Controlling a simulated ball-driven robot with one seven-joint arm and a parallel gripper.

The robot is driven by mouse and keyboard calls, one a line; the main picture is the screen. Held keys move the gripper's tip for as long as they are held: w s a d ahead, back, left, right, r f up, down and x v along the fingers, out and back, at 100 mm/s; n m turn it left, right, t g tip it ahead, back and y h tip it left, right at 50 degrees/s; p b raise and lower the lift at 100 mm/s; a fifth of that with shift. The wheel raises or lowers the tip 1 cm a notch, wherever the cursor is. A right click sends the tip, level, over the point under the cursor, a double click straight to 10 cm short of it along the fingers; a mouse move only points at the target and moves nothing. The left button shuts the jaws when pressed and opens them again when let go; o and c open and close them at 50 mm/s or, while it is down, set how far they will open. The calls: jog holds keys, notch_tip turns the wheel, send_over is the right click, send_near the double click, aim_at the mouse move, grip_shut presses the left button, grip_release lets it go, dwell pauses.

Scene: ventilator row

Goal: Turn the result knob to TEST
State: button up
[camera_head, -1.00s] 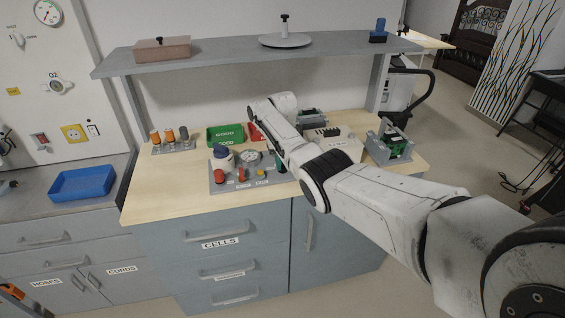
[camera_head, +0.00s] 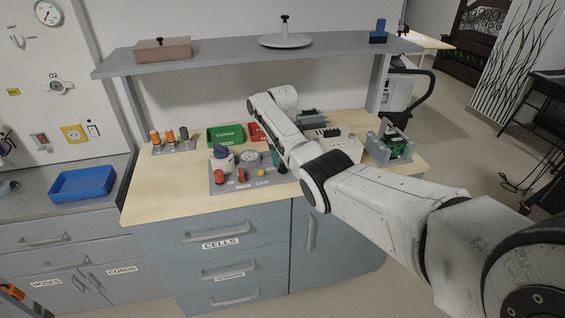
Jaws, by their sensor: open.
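A grey test panel (camera_head: 214,187) lies on the wooden bench top. It carries a white round dial (camera_head: 250,157), a blue-topped pale cylinder (camera_head: 222,157), two red controls (camera_head: 219,176) (camera_head: 241,175) and a small yellow one (camera_head: 261,172). Its labels are too small to read, so I cannot tell which control is the result knob; TEST is not legible. My gripper (camera_head: 279,164) shows only as a dark and green piece at the panel's right end, mostly hidden behind my white forearm. It appears open; contact with any control cannot be made out.
A green tray (camera_head: 226,136) and a partly hidden red tray (camera_head: 256,133) stand behind the panel. Orange-topped cylinders (camera_head: 169,136) stand left. A green-and-grey device (camera_head: 389,142) stands right. A grey shelf (camera_head: 225,50) overhangs the back. Bare wood lies left of the panel.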

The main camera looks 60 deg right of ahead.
aim_at(283, 166)
notch_tip(283, 166, up, 9)
jog(key=shift+b, duration=0.45)
jog(key=shift+f, duration=0.15)
jog(key=a+f, duration=0.3)
jog(key=a, duration=0.1)
jog(key=w+a+f+n, duration=0.1)
jog(key=a+f, duration=0.2)
jog(key=a, duration=0.1)
jog(key=w+a+f+n, duration=0.1)
jog(key=a+f, duration=0.2)
jog(key=shift+w+a+f, duration=0.15)
jog(key=shift+a+f, duration=0.25)
jog(key=s+a+f+n, duration=0.2)
jog(key=s+a+f, duration=0.35)
jog(key=a, duration=0.45)
jog(key=s+a+f+n, duration=0.2)
jog(key=s+a+f, duration=0.3)
jog(key=a, duration=0.5)
jog(key=s+a+n, duration=0.1)
jog(key=s+a, duration=0.3)
jog(key=s, duration=0.4)
jog(key=s+a+r+n+t, duration=0.1)
jog(key=s+a, duration=0.3)
jog(key=s, duration=0.4)
jog(key=shift+s+a+n, duration=0.35)
jog(key=shift+s+n, duration=0.05)
jog(key=shift+n, duration=0.2)
